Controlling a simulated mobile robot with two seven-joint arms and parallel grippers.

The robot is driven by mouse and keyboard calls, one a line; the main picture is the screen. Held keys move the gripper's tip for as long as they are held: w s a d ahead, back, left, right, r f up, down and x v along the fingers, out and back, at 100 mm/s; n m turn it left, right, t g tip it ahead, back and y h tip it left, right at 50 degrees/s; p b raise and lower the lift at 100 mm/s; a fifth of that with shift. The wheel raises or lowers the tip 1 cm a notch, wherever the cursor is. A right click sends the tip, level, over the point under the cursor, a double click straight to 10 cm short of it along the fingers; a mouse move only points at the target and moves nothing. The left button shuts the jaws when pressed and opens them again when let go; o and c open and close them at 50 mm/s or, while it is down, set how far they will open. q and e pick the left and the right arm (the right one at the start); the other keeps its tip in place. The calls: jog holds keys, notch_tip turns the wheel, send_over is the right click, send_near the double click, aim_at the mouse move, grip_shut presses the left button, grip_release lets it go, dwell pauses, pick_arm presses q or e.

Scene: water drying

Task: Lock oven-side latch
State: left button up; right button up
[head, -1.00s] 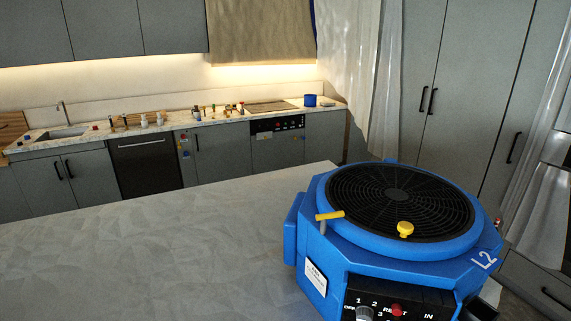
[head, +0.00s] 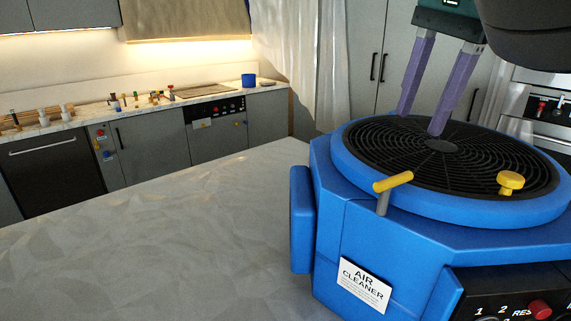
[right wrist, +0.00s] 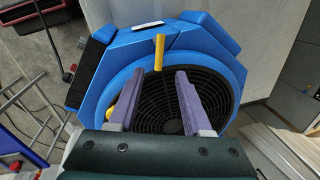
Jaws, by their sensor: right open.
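The blue air cleaner (head: 350,235) stands on the grey worktop, with a round black grille (head: 470,165) on top. A yellow T-handled latch (head: 393,182) stands up at the grille's left rim, on a grey stem. A second yellow latch (head: 510,182) sits at the near rim, further right. My right gripper (head: 420,122) is open and empty, pointing down over the grille. In the right wrist view, one yellow latch (right wrist: 159,52) shows just beyond and between my purple fingertips (right wrist: 160,73). Another yellow latch (right wrist: 110,112) is partly hidden behind the left finger. My left gripper is out of view.
A grey worktop (head: 160,235) lies clear left of the air cleaner. A built-in oven (head: 545,108) stands at the far right, and a counter with small items (head: 150,102) runs along the back. In the wrist view, metal rails (right wrist: 30,100) stand at left.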

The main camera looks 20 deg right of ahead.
aim_at(395, 177)
jog(key=f+p, duration=0.1)
jog(key=f, duration=0.2)
jog(key=w+f+p, duration=0.1)
jog(key=f, duration=0.4)
jog(key=shift+w+a+f+p, duration=0.2)
jog(key=shift+f+p, duration=0.1)
jog(key=shift+p, duration=0.1)
jog(key=shift+w+f, duration=0.15)
jog(key=shift+f, duration=0.3)
jog(key=shift+c, duration=0.3)
grip_shut()
